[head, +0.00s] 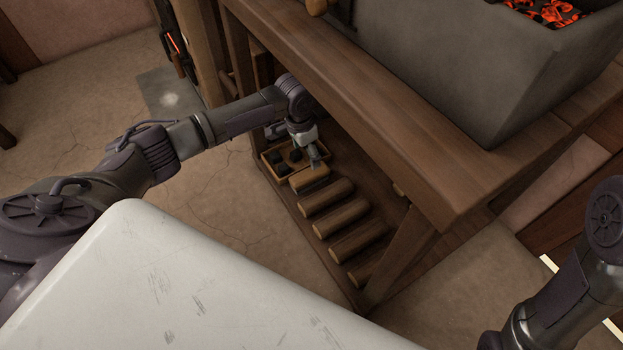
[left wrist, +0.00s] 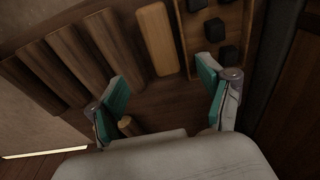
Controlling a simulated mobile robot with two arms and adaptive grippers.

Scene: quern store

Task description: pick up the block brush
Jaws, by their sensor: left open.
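A pale, rounded wooden block (head: 309,178), which looks like the block brush, lies on the low shelf between a tray and a row of darker logs. It also shows in the left wrist view (left wrist: 157,38), beyond the fingertips; no bristles are visible. My left gripper (head: 314,156) is under the bench top, close to the block. In the left wrist view its teal-padded fingers (left wrist: 162,82) are spread with nothing between the pads. My right arm shows at the right edge, but its gripper is out of frame.
The divided wooden tray (head: 267,157) holds dark lumps. Several logs (head: 341,214) lie beside the block. A small round wooden piece (left wrist: 127,126) shows near the left finger. The bench top (head: 440,195) overhangs the shelf and carries a stone trough (head: 480,95) with glowing coals.

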